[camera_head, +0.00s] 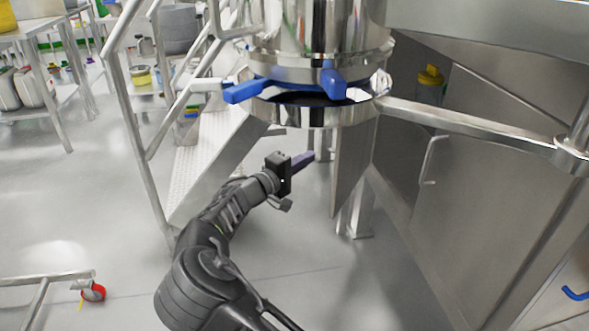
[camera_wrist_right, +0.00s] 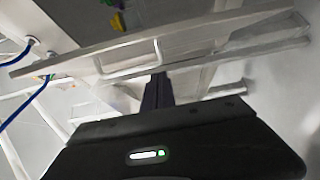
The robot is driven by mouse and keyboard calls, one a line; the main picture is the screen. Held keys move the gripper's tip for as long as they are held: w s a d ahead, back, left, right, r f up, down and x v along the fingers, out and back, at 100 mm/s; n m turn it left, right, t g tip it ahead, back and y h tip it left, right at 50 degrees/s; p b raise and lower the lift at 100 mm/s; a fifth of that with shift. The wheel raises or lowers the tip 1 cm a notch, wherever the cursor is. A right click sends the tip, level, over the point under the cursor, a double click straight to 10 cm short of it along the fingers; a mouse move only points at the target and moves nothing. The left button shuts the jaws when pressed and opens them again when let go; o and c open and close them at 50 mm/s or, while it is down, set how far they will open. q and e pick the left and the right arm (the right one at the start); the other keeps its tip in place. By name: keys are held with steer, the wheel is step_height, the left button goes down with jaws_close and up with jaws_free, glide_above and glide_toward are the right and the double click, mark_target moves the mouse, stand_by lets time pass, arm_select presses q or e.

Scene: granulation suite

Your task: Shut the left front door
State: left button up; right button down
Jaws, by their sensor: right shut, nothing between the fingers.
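The left front door seems to be the grey steel panel (camera_head: 352,165) standing swung out under the round steel vessel, seen at a steep angle. The cabinet beside it is open and dark inside. My right gripper (camera_head: 304,160) is shut and empty, left of this panel, with a visible gap in the head view. In the right wrist view the shut fingers (camera_wrist_right: 157,92) point towards a pale panel edge and a bar handle (camera_wrist_right: 130,58); I cannot tell which door that handle belongs to. My left gripper is out of view.
A neighbouring steel door has a bar handle (camera_head: 430,160). A yellow-topped item (camera_head: 430,76) shows in the opening. The vessel's flange (camera_head: 310,112) with blue handles hangs above my gripper. Metal steps (camera_head: 205,165) with rails stand to the left.

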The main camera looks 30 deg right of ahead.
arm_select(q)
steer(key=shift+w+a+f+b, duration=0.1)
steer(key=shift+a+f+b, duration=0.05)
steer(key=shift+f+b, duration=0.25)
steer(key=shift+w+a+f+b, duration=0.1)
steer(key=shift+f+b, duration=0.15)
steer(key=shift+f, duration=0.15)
arm_select(e)
steer(key=s+d, duration=0.1)
steer(key=d, duration=0.2)
steer(key=s+d, duration=0.1)
steer(key=shift+s+d, duration=0.3)
steer(key=shift+s, duration=0.05)
